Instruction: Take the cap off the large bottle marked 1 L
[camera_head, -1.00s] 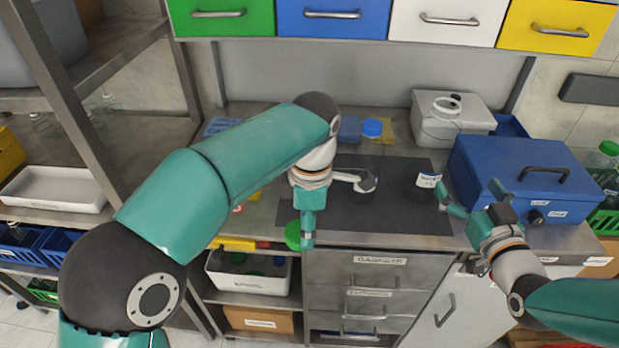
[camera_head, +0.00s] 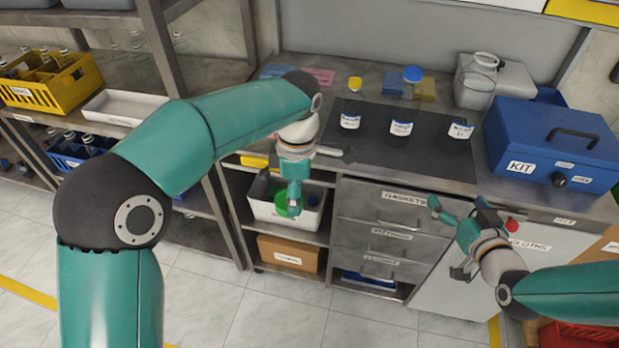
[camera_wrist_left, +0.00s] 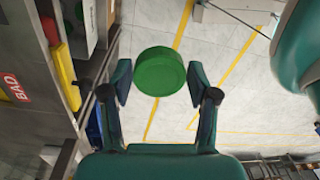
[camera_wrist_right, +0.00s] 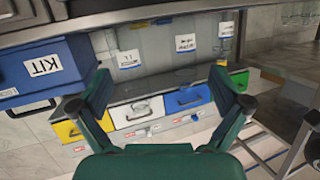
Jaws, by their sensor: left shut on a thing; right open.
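The bottle marked 1 L is clear, with a white label (camera_head: 461,130), and stands rightmost of three on the dark mat. An open neck (camera_head: 485,62) with no cap shows above it; the clear walls are hard to make out. Its 1 L label shows in the right wrist view (camera_wrist_right: 128,59). My left gripper (camera_head: 294,205) is shut on a green cap (camera_wrist_left: 160,71), which sits between its fingers in the left wrist view. It is in front of the bench, above a white bin in the picture. My right gripper (camera_head: 457,214) is open and empty before the bench front.
Two other clear bottles, labelled (camera_head: 350,121) and (camera_head: 401,128), have a yellow cap (camera_head: 355,83) and a blue cap (camera_head: 412,74). A blue KIT box (camera_head: 550,145) stands right of the mat. The white bin (camera_head: 262,212) sits on a shelf below.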

